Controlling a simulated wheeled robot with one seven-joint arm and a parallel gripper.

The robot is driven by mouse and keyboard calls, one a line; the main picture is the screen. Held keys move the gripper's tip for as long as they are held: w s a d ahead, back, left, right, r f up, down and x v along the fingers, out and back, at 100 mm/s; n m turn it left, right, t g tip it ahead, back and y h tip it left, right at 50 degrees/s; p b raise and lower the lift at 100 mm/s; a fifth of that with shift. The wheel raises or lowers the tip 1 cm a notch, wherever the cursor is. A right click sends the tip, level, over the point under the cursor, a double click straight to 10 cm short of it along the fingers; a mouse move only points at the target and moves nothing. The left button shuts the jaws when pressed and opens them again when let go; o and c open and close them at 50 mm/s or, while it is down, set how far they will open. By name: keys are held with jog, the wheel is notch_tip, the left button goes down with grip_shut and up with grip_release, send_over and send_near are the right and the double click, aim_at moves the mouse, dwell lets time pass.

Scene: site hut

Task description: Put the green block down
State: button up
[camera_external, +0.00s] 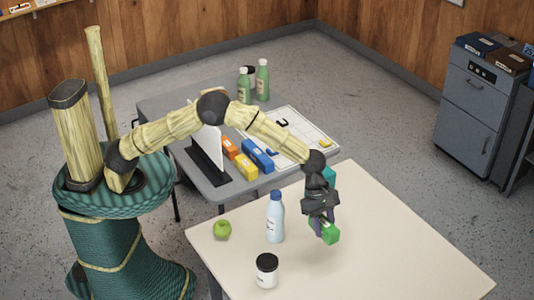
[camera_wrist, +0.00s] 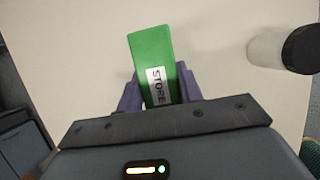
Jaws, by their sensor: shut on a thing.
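The green block (camera_external: 327,232) is between the fingers of my gripper (camera_external: 318,222), over the cream table (camera_external: 420,255). In the wrist view the green block (camera_wrist: 152,60) carries a white label reading "STORE". The purple fingers of my gripper (camera_wrist: 159,95) are shut on its two sides. The block is tilted in the external view. I cannot tell for sure whether its lower end is clear of the tabletop.
A blue-capped bottle (camera_external: 275,218), a green apple (camera_external: 222,230) and a black-lidded white jar (camera_external: 266,271) stand on the cream table left of my gripper. The table's right side is clear. A grey table (camera_external: 205,182) behind holds several coloured blocks, a board and green bottles.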

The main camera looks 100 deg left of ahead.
send_over(323, 257)
jog(key=s, duration=0.1)
jog(key=shift+a+f, duration=0.25)
jog(key=shift+f, duration=1.3)
jog(key=shift+a+f, duration=0.2)
jog(key=shift+f, duration=1.3)
jog(key=shift+f, duration=1.9)
jog(key=shift+f, duration=0.1)
jog(key=o, duration=1.1)
jog(key=shift+c, duration=0.2)
jog(key=v, duration=1.2)
